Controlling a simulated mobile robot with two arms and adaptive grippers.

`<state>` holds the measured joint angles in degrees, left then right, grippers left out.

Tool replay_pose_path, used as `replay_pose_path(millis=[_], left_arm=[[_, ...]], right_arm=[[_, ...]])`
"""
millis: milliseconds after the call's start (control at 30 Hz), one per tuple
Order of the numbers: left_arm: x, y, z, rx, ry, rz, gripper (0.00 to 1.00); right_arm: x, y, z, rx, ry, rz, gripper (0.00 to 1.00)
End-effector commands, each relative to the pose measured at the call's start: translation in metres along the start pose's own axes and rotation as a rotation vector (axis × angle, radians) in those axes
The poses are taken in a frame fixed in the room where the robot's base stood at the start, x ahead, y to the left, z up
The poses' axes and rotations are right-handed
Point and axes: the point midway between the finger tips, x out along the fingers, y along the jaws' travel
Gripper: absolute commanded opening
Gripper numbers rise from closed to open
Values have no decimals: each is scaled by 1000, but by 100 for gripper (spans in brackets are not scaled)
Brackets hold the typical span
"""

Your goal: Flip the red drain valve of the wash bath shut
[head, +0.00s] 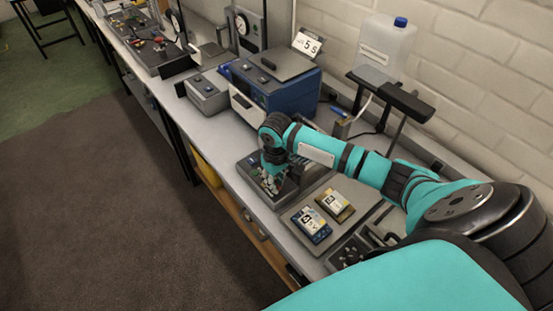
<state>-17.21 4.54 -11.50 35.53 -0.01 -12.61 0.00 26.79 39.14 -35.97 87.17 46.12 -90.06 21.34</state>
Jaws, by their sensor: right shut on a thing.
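My right gripper (271,183) points down over a dark grey tray-like fixture (247,166) near the bench's front edge. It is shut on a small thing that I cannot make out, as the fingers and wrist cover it. I cannot make out a red drain valve anywhere. A blue, box-shaped unit (300,92) with a grey lid stands behind the gripper; I cannot tell whether it is the wash bath. My left gripper is not in view.
A plate with a blue-labelled pack (311,225) and a yellowish pack (335,205) lies right of the gripper. A blue-capped jug (386,50) stands at the wall. A grey box (208,95) and gauge unit (245,30) stand farther left. The floor in front is clear.

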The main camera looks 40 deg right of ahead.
Motion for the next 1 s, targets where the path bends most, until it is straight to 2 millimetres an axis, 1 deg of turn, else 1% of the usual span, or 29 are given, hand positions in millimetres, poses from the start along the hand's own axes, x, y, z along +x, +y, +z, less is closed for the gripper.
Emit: replay_pose_path(millis=[300,333,433,500,733,800,867,967,1000], left_arm=[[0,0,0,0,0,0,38],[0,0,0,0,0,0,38],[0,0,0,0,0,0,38],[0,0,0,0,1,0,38],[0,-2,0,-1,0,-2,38],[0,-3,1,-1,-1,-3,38],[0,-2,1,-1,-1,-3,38],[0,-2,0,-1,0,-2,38],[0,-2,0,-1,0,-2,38]], right_arm=[[-2,1,-2,6,5,0,0],[-2,1,-2,6,6,0,18],[-2,0,-2,5,5,0,31],[-1,0,-1,4,4,0,38],[-1,0,-1,3,2,0,38],[-4,0,-1,2,3,0,38],[-9,0,-1,2,5,0,38],[-24,0,-2,2,7,0,38],[-32,0,-2,1,7,0,38]])
